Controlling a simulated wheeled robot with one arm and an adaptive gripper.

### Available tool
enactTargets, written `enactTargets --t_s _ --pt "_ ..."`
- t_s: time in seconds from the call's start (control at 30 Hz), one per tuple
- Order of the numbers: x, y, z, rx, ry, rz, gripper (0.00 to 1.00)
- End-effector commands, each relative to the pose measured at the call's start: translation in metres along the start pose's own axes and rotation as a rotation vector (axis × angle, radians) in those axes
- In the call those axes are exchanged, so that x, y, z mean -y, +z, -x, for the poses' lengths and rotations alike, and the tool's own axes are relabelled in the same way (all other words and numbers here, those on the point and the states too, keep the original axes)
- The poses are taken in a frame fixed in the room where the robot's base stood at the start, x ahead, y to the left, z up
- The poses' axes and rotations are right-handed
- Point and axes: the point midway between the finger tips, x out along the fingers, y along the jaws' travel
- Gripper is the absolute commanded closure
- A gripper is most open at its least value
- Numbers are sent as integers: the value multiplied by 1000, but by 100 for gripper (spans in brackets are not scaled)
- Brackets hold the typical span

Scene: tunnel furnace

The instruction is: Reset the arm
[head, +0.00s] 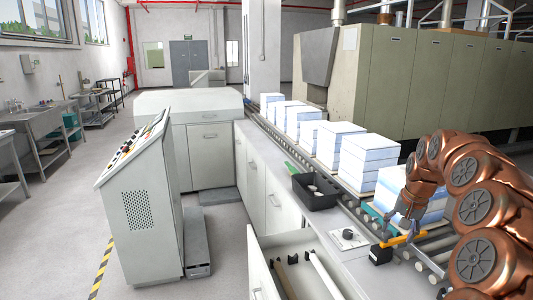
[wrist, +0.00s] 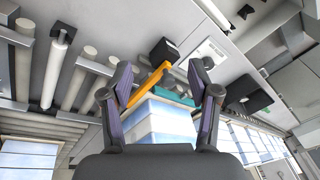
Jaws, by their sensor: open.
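My copper-coloured arm (head: 475,190) reaches in from the right in the head view and bends over the roller conveyor. My gripper (wrist: 160,68) shows in the wrist view with its two dark fingers spread apart and nothing held between them. In the head view it is small and partly hidden by the arm. Beyond the fingers are an orange bar (wrist: 147,84), a black block (wrist: 163,52) and a teal strip (wrist: 175,97). A white-and-blue stack (wrist: 158,122) also shows between the fingers. I cannot tell the exact gap to these things.
White-and-blue stacks (head: 370,165) line the conveyor. A black bin (head: 316,190) sits on the counter beside it. An open drawer (head: 262,275) holding rods juts out at the front. A control console (head: 145,205) stands left. The floor (head: 50,240) at far left is clear.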

Motion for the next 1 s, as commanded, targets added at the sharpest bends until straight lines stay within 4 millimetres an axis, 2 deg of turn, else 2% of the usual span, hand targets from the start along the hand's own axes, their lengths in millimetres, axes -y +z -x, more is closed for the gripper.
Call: enactTargets --t_s 0.2,0.5,0.77,1.0 --pt "29 51 19 41 -22 124 39" --pt "50 124 39 94 -27 273 39" --pt "51 188 52 136 -14 384 39" --pt "40 248 57 182 12 466 39"
